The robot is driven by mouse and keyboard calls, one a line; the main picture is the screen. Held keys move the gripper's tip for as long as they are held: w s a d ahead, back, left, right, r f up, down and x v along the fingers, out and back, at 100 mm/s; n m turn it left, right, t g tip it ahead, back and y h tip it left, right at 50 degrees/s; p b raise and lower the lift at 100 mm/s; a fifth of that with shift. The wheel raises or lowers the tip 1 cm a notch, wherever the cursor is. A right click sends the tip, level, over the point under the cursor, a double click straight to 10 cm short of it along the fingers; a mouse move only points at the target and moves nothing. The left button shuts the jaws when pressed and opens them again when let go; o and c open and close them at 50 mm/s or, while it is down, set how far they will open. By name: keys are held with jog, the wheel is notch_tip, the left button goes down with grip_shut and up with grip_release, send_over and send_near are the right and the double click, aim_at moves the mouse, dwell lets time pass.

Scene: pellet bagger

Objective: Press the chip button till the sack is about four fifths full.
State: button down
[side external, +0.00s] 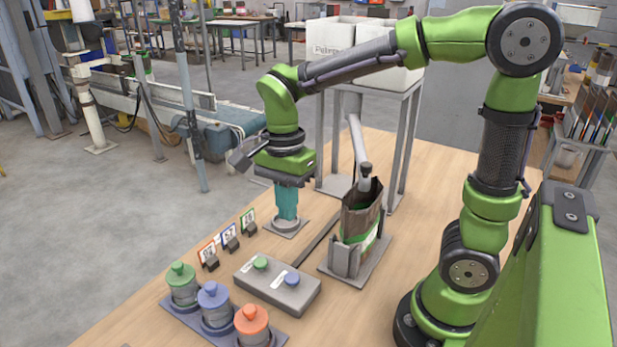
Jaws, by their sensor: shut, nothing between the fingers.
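A dark brown sack (361,212) with a green and white lower part stands upright and open-topped in a grey holder below the chute's end (366,172). The fill level inside it cannot be seen. A grey control box (268,289) in front carries a green button (260,262) and a blue button (291,278), each beside a white label too small to read. My gripper (287,216) points down behind the box, left of the sack, its teal fingers shut and empty. It is over a small grey plate with a round part (285,228); contact cannot be told.
Green (182,287), blue (214,306) and orange (252,326) lidded jars stand on a tray at the table's front left. White bins (331,36) top a grey frame behind the sack.

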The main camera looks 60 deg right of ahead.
aim_at(293, 277)
jog(key=f, duration=1.4)
jog(key=shift+s+a, duration=0.35)
jog(key=shift+f, duration=0.95)
jog(key=shift+s, duration=0.2)
dwell(5.1)
